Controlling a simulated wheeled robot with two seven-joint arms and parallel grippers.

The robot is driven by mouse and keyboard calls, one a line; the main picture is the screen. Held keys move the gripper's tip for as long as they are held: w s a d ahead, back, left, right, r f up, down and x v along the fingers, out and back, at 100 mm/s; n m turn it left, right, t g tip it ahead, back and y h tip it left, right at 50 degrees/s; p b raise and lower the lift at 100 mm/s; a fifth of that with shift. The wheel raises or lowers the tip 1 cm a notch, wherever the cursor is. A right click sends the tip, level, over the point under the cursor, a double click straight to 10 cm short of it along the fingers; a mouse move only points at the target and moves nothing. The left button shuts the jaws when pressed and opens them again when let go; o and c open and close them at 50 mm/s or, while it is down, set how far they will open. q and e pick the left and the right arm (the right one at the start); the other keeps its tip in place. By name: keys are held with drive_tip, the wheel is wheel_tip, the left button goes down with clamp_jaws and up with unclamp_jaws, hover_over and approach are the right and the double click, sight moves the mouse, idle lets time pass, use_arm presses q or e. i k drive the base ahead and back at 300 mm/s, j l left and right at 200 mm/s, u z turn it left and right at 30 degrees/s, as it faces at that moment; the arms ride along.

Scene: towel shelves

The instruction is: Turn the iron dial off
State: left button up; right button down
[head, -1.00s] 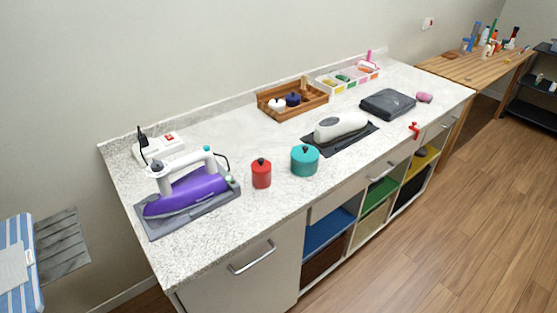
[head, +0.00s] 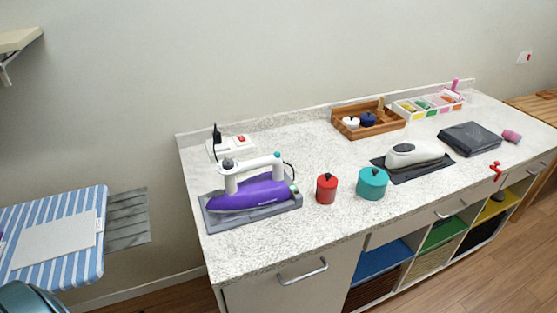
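A purple iron (head: 250,194) with a white handle lies on a grey rest pad (head: 255,213) at the left end of the speckled white counter. A dark grey knob (head: 228,163) sits on top of the handle's left end; I take it to be the dial, but its setting is too small to read. A small teal part (head: 277,155) shows at the handle's right end. A cord runs behind the iron's right side. Neither of my grippers is in view.
A red pot (head: 326,189) and a teal pot (head: 372,184) stand right of the iron. A white socket block (head: 232,147) with a black plug is behind it. A striped ironing board (head: 60,238) is at the left. The counter's front left (head: 225,246) is clear.

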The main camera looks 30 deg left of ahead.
sight(227, 164)
drive_tip(key=i+l+u, duration=0.1)
drive_tip(key=u, duration=0.3)
drive_tip(key=i+l+u, duration=0.2)
drive_tip(key=u, duration=0.2)
drive_tip(key=i, duration=0.1)
